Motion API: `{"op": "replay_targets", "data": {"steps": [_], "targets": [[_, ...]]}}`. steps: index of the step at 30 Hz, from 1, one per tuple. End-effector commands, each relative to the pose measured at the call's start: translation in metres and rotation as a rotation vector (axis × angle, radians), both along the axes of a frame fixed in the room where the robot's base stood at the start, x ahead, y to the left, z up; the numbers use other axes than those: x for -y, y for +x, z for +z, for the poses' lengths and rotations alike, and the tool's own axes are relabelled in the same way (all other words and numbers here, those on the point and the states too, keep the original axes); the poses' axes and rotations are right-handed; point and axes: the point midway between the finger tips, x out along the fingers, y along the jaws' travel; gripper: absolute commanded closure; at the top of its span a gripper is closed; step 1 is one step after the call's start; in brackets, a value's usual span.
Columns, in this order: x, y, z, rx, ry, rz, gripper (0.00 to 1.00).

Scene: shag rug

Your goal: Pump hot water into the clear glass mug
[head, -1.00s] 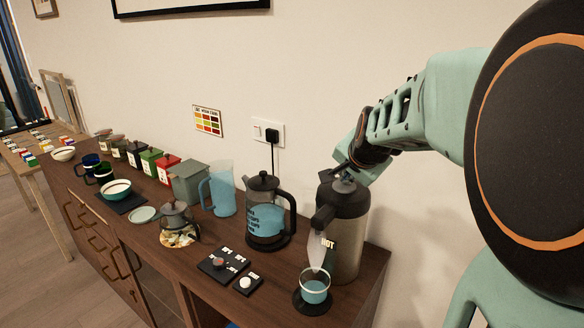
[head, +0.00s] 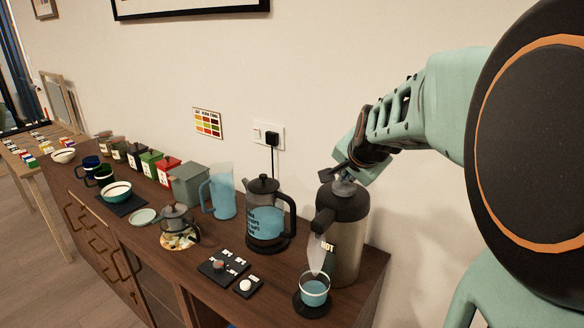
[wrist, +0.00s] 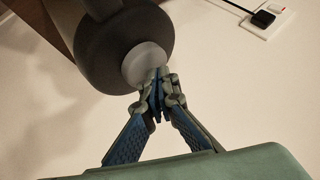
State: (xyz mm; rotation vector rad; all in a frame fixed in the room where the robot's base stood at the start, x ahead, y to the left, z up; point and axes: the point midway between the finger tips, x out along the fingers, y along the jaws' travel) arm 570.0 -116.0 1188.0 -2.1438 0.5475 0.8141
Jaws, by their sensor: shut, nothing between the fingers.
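The pump flask (head: 345,225), dark on top with a metallic body and a HOT label, stands at the right end of the sideboard. The clear glass mug (head: 314,291) stands on a round black coaster below the spout and holds bluish liquid. A pale tapering shape (head: 317,256) runs from the spout towards the mug; I cannot tell if it is water or part of the spout. My gripper (wrist: 156,88) is shut and empty, its fingertips at the grey pump button (wrist: 146,66) and apparently touching it. In the head view, the fingertips are largely hidden by my wrist.
Left of the flask stand a glass kettle (head: 266,222) with bluish liquid, a blue jug (head: 221,192), and a small teapot (head: 177,221). Two black control plates (head: 222,265) lie in front. Several canisters and bowls line the far left. The wall is close behind.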

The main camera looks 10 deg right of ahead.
Motion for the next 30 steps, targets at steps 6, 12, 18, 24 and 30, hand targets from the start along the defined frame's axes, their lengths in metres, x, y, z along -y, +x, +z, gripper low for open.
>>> {"op": "replay_targets", "data": {"steps": [6, 12, 18, 24, 30], "targets": [[0.000, 0.000, 0.011, 0.002, -0.001, -0.001, 1.00], [0.001, 0.001, 0.011, 0.003, -0.001, -0.001, 1.00], [0.001, 0.001, 0.019, 0.005, -0.001, -0.001, 1.00], [0.001, 0.001, 0.039, 0.006, -0.001, -0.002, 1.00], [0.000, 0.001, 0.058, 0.005, -0.001, -0.001, 1.00]]}}
